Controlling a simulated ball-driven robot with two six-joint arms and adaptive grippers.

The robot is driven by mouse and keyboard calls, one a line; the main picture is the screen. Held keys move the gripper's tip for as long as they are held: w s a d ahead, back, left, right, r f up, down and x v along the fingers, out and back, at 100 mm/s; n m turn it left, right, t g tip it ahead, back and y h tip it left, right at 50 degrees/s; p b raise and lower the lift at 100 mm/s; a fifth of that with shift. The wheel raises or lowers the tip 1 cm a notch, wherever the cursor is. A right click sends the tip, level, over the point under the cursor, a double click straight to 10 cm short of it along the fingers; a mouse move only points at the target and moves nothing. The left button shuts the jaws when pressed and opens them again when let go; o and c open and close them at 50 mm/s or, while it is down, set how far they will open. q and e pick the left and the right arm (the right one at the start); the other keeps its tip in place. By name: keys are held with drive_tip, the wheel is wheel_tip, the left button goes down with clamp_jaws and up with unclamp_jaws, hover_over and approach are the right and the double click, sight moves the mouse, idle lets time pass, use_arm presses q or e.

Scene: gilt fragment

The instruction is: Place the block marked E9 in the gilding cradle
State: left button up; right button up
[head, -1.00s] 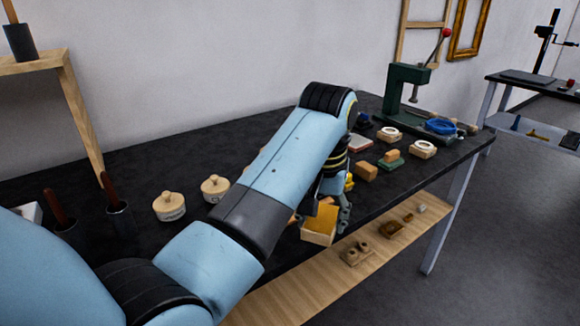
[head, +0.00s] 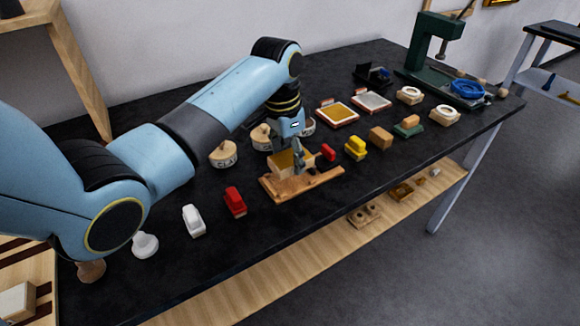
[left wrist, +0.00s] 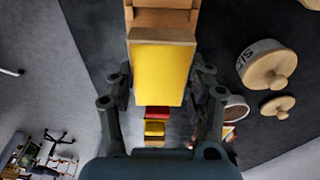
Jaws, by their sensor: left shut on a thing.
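My left gripper (head: 290,158) is shut on a pale wooden block (head: 281,168) with a golden-yellow face. In the left wrist view that yellow face (left wrist: 157,75) lies between the fingers of the gripper (left wrist: 161,88). No E9 marking is readable on it. The wooden gilding cradle (head: 325,181) lies on the dark table directly below the block; part of its wood (left wrist: 163,18) also shows beyond the block in the wrist view. I cannot tell whether the block touches the cradle or hangs just above it. My right gripper is not in view.
A red stamp-like piece (head: 235,201) and a white one (head: 193,221) stand left of the cradle. Red and yellow (head: 356,148) pieces stand close on its right. Round lidded wooden pots (head: 223,154) stand behind. A green press (head: 430,50) stands at the far end.

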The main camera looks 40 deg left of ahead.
sight(290, 169)
use_arm(q)
wheel_tip(290, 169, down, 4)
drive_tip(key=shift+r, duration=0.25)
drive_tip(key=shift+f, duration=0.25)
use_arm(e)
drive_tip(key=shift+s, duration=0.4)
use_arm(q)
drive_tip(key=shift+f, duration=0.15)
drive_tip(key=o, duration=1.2)
drive_tip(key=shift+c, duration=0.2)
drive_tip(key=r, duration=0.4)
drive_tip(key=s+r, duration=0.1)
drive_tip(key=r, duration=0.7)
drive_tip(key=shift+s+a+r, duration=0.15)
drive_tip(key=shift+s+a, duration=0.05)
drive_tip(key=shift+a, duration=0.1)
